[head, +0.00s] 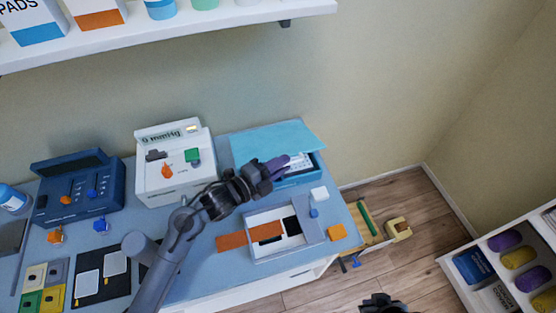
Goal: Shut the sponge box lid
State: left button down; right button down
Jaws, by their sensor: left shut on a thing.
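The sponge box (300,180) is a teal box at the back right of the table. Its lid (275,142) is lighter teal and stands partly raised, with a gap at the front right where white contents (300,162) show. My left gripper (279,165) is at the lid's front edge, its fingers closed on the lid there; the fingers and wrist hide the box's front left part. My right gripper (383,303) shows only as a dark piece at the bottom edge, away from the table, and its jaws cannot be made out.
A white tray (262,216) with orange strips stands in front of the box. A white device (172,185) and a dark blue device (78,190) stand to the left. A shelf (180,32) hangs above. A rack with rolls (490,262) stands at right; floor lies between.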

pick_arm(q)
jog(key=shift+s+f+b, duration=0.2)
jog(key=shift+f+b, duration=0.15)
jog(key=shift+f, duration=0.2)
jog(key=c, duration=1.2)
grip_release()
jog(key=shift+r, duration=0.15)
notch_tip(320, 180, up, 4)
jog(key=shift+r+p, duration=0.15)
jog(key=shift+p, duration=0.2)
jog(key=s+d+r, duration=0.1)
jog(key=d+r, duration=0.1)
jog(key=d, duration=0.1)
jog(key=s+d+r, duration=0.2)
jog(key=d, duration=0.2)
jog(key=s+d+r, duration=0.2)
jog(key=d, duration=0.1)
jog(key=shift+s+d+r, duration=0.2)
jog(key=shift+s+r, duration=0.05)
jog(key=shift+c, duration=0.2)
